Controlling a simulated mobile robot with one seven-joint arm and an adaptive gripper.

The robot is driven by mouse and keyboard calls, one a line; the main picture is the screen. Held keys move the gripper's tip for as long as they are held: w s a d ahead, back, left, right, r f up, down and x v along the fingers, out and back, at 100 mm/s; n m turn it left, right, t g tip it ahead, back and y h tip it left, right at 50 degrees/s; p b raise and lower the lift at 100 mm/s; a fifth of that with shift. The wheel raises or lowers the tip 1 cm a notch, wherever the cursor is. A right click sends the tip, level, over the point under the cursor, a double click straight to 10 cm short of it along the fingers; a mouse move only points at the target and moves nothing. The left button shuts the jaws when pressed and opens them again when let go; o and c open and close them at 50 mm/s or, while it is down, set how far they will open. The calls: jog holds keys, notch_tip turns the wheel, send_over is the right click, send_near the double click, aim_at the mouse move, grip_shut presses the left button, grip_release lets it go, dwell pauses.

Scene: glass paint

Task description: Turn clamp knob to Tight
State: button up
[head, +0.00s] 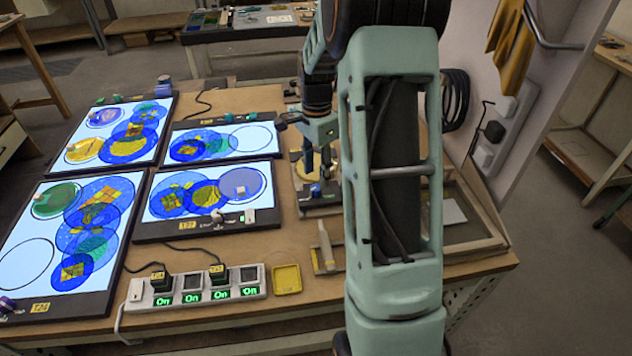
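My gripper (318,168) hangs in the middle of the head view, its dark fingers pointing down over a small metal fixture (318,205) on the table. A small blue part (315,190), possibly the clamp knob, shows on this fixture just below the fingertips. I cannot tell whether the fingers touch it, or whether they are open or shut. No Tight marking is readable at this size. My arm covers the area just right of the fixture.
Several lit panels with coloured glass discs, one a lower-middle panel (160,226), fill the table's left. A wooden frame (478,243) lies right.

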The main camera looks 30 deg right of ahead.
aim_at(316, 187)
jog(key=shift+f, duration=2.3)
jog(key=shift+c, duration=0.3)
grip_shut()
